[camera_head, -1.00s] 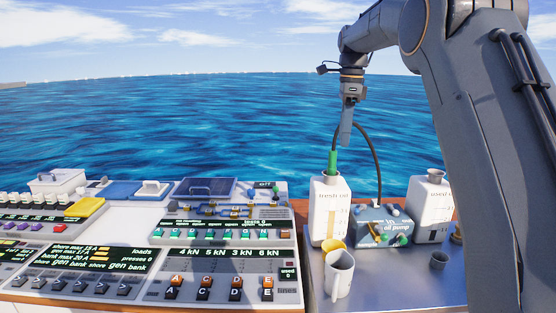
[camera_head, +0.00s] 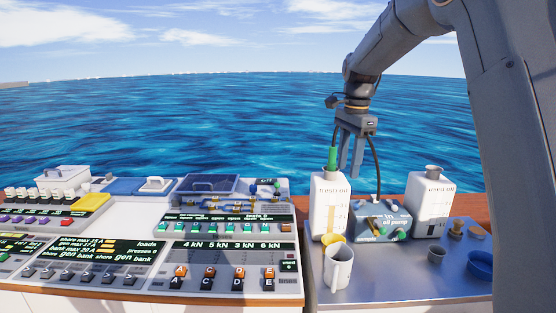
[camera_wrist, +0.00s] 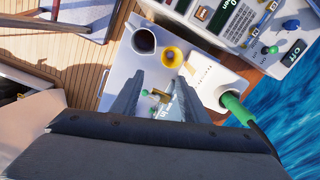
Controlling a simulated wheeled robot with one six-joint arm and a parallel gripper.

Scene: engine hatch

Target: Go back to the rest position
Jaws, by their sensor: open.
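My gripper (camera_head: 351,160) hangs from my arm above the blue-grey oil pump (camera_head: 384,215), fingers pointing down, apart and empty. It also shows in the wrist view (camera_wrist: 160,92), with the pump between and below the two fingers. The green nozzle (camera_head: 332,160) stands upright in the neck of the white fresh oil jug (camera_head: 326,203), left of my gripper. A dark hose (camera_head: 377,175) runs from it behind my gripper to the pump. The white used oil jug (camera_head: 432,205) stands right of the pump.
A switch panel (camera_head: 215,258) fills the left.

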